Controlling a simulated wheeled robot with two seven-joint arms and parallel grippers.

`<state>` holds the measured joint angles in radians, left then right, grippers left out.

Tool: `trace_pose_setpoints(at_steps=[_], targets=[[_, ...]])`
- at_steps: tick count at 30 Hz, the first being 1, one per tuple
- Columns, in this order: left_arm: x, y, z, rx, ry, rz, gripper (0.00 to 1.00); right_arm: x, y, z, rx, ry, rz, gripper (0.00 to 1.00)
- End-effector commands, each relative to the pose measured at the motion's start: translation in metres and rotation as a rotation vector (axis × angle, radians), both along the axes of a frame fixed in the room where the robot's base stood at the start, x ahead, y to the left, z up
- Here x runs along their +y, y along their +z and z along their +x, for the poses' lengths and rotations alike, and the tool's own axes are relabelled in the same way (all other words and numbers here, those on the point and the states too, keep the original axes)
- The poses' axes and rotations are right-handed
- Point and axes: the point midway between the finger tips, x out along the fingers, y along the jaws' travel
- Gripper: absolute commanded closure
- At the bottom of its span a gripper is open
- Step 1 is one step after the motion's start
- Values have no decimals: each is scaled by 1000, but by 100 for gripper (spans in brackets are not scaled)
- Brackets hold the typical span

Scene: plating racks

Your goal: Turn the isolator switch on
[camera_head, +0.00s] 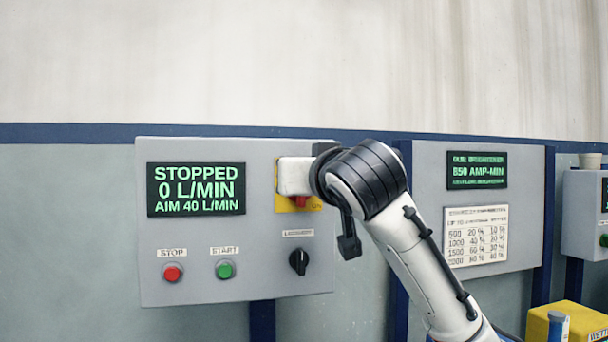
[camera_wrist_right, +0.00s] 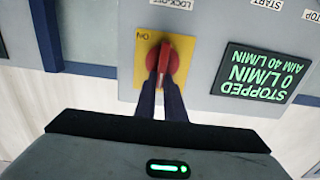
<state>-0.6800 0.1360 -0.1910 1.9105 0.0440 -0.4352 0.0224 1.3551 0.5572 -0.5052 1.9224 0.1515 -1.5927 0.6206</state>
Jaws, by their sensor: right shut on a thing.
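The isolator switch is a red handle (camera_wrist_right: 171,60) on a yellow plate (camera_wrist_right: 142,75), on the grey control panel. In the upside-down right wrist view the handle stands roughly upright, and small lettering shows at the plate's corner. In the head view only a bit of the red handle (camera_head: 300,201) and parts of the yellow plate (camera_head: 282,205) show; my right arm hides the rest. My right gripper (camera_wrist_right: 163,86) is shut on the red handle, its two dark fingers close together at it. My left gripper is in neither view.
The panel's display (camera_head: 196,189) reads STOPPED, 0 L/MIN, AIM 40 L/MIN. Below are a red stop button (camera_head: 173,272), a green start button (camera_head: 225,269) and a black lockout knob (camera_head: 299,262) close under my right wrist. Another panel (camera_head: 428,185) stands to the right, with a yellow box (camera_head: 580,322) below.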

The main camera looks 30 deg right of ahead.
Motion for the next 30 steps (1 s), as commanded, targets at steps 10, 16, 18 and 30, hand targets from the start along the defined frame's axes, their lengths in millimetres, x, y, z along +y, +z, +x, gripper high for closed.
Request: trace_pose_setpoints(at_steps=[10,16,18,30], targets=[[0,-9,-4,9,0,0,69,-1,-3,0,-19,2,83,100],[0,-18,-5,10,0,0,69,-4,-4,-1,-55,4,224,100],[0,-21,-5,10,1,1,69,-5,-4,-2,-71,3,284,100],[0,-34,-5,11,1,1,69,-14,-8,-4,-166,3,654,100]])
